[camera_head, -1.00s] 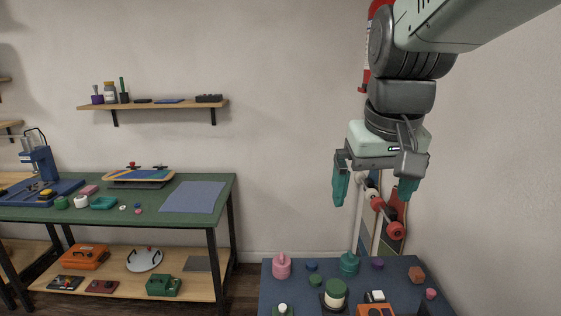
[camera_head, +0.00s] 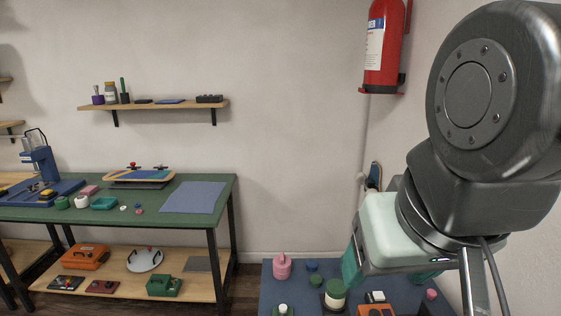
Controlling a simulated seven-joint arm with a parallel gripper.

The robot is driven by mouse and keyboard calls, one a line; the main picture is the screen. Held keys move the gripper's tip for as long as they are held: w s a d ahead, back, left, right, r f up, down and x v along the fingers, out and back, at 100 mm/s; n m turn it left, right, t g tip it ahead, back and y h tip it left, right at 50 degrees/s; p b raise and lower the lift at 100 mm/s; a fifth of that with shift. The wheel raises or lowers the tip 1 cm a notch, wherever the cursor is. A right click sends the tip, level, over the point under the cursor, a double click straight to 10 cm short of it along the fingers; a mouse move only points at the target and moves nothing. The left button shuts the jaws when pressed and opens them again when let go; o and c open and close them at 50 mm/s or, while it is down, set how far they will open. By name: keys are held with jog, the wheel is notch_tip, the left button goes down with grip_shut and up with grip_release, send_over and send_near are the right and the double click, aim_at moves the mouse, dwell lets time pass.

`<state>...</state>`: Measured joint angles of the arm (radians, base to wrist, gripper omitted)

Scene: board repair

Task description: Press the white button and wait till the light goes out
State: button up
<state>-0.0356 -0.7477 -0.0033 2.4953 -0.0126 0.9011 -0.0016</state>
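A small white button-like block (camera_head: 376,296) sits on a dark base on the blue-topped table at the lower right. A second white-topped piece on a green base (camera_head: 283,308) is at the bottom edge, so I cannot tell for certain which is the button. I cannot make out a lit lamp. My gripper (camera_head: 360,268) hangs low over the table's back right part, seen from behind its mint housing. One teal finger shows at its left; the other is hidden, so its opening is unclear. The gripper is behind and above the white block, apparently not touching it.
A green-topped workbench (camera_head: 150,212) stands left. A red fire extinguisher (camera_head: 383,45) hangs on the wall.

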grip_shut()
jog(key=shift+w, duration=0.1)
dwell(1.2)
